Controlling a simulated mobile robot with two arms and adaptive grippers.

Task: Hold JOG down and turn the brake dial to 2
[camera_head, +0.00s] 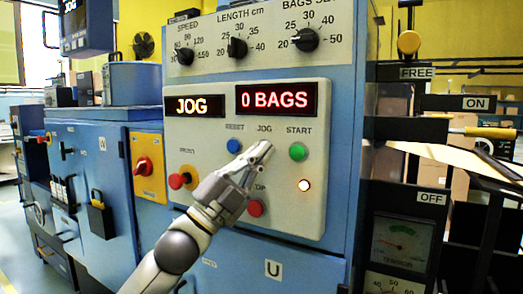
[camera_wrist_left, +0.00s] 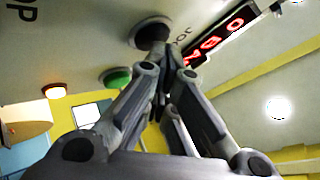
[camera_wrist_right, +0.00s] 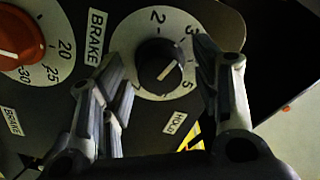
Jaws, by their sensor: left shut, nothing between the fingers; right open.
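My left gripper (camera_head: 265,148) is shut and empty, its tips over the spot below the JOG label on the control panel (camera_head: 240,205). A display reads JOG (camera_head: 194,105). In the right wrist view the brake dial (camera_wrist_right: 160,65) is a black knob on a white numbered face. Its white line slants toward the upper right, between 3 and 5. My right gripper (camera_wrist_right: 160,53) is open, with fingers on either side of the knob.
The green START button (camera_head: 298,152) and blue RESET button (camera_head: 234,146) flank the left gripper; a red button (camera_head: 255,208) is below. Another display reads 0 BAGS (camera_head: 276,100). A red knob (camera_wrist_right: 20,42) sits left of the brake dial.

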